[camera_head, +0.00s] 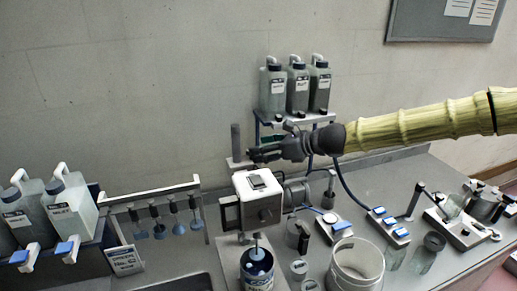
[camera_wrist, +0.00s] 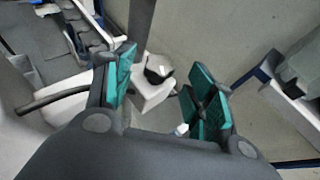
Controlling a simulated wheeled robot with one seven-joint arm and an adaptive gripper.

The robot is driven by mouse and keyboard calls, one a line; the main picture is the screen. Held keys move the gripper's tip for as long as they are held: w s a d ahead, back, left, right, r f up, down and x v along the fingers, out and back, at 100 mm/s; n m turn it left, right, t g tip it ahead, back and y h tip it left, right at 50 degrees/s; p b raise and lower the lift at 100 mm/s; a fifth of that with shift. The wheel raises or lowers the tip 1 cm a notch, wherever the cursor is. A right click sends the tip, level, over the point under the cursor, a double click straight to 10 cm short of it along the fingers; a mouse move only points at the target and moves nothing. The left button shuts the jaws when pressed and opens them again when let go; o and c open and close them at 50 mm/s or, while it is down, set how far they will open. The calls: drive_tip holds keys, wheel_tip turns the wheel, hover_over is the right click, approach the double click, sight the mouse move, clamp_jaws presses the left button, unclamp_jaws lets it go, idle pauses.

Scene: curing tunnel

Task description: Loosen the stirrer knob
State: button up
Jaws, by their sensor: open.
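The stirrer has a white box-shaped head (camera_head: 258,205) above a dark blue vessel (camera_head: 258,270) in the head view. Behind it a dark upright post (camera_head: 236,140) carries a white clamp (camera_head: 235,163). In the wrist view, a small dark knob with a pale top (camera_wrist: 158,68) sits on the white clamp block (camera_wrist: 152,96) beside the post (camera_wrist: 141,25); it appears to be the stirrer knob. My gripper (camera_head: 254,154) is just above and behind the head, beside the clamp. Its teal-padded fingers (camera_wrist: 162,88) are open and empty, with the knob showing between them, apart from both pads.
Grey bottles (camera_head: 297,88) stand on a shelf behind my gripper. White-tapped canisters (camera_head: 70,208) and a rack of hanging paddles (camera_head: 160,190) are at left.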

drive_tip(key=shift+x, duration=1.15)
drive_tip(key=shift+c, duration=0.2)
drive_tip(key=c, duration=1)
